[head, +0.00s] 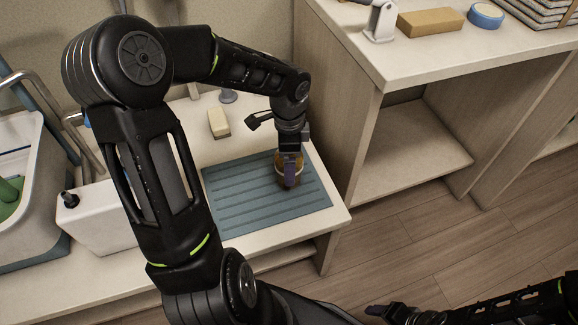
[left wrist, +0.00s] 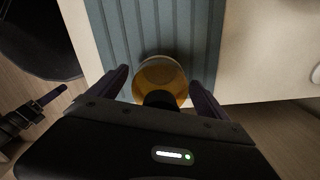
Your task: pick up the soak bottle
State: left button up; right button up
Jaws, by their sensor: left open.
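The soak bottle (head: 281,168) looks like an amber vessel and stands on a blue-grey ribbed mat (head: 235,200) near its right side. In the left wrist view the amber bottle (left wrist: 160,72) is seen from above, with a black top toward my palm. My left gripper (head: 290,180) is lowered at the bottle and hides part of it in the head view. Its fingers are open, one on each side of the bottle; contact cannot be told. My right gripper (head: 385,313) is low at the bottom right, away from the mat, and its opening is unclear.
A pale block (head: 218,122) lies behind the mat. A white box (head: 100,220) and a sink basin (head: 35,180) are at the left. A higher shelf unit (head: 400,62) rises close on the right, carrying a tan block (head: 430,22) and a blue roll (head: 486,15).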

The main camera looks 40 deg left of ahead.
pick_arm(q)
jog(key=shift+f, duration=0.25)
dwell(0.4)
jog(key=c, duration=1.7)
